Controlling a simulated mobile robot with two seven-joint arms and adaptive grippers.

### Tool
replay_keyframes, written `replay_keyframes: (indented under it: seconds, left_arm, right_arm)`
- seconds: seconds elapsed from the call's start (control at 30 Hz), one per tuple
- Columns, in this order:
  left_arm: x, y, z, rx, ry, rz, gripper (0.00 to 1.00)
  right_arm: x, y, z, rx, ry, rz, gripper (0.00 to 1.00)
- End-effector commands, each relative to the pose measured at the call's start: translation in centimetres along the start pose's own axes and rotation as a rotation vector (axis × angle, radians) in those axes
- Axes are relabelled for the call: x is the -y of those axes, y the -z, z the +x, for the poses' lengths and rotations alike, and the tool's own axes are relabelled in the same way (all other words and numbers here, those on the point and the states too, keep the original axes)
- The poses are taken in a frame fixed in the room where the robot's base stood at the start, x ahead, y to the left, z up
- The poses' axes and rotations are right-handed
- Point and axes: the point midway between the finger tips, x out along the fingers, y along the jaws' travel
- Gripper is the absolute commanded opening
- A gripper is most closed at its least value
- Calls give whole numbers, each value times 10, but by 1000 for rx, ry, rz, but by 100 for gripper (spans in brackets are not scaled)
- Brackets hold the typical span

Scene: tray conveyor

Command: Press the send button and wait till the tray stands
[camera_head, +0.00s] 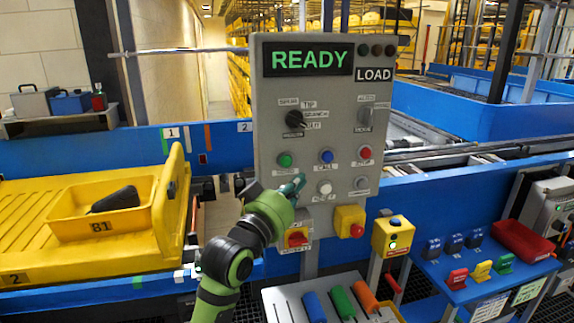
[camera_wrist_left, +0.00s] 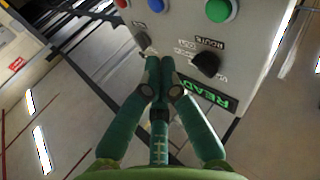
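The grey control panel (camera_head: 265,120) stands upright in the middle of the head view, with READY lit in green and a LOAD plate. A green button (camera_head: 285,160), whose small label is hard to read, sits left of a blue CALL button (camera_head: 326,156) and a red STOP button (camera_head: 365,152). My left gripper (camera_head: 293,186) is just below the green button, in front of the panel. In the left wrist view its fingertips (camera_wrist_left: 160,68) are together and hold nothing; contact with the panel is not clear. A yellow tray (camera_head: 62,212) marked B1 holds a dark object. My right gripper is out of view.
The tray rests on a yellow slatted carrier (camera_head: 25,225) at the left. Coloured handles (camera_head: 340,300) stand below. Blue conveyor rails run behind.

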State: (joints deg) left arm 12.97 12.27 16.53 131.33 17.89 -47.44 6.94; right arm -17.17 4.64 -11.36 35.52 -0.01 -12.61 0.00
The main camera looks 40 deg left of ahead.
Motion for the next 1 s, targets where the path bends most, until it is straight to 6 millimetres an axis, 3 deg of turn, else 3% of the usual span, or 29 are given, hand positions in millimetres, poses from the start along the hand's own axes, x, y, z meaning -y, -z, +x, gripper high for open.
replay_keyframes:
  seconds: [0.23, 0.4, 1.0]
  left_arm:
    - [28, -1, 25, -1, 2, 1, 0]
    - [40, 0, 38, 1, 1, 2, 0]
    - [47, 0, 45, -1, 1, 0, 0]
  right_arm:
    - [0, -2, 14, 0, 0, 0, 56]
    - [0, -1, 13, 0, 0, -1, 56]
    - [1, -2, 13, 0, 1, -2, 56]
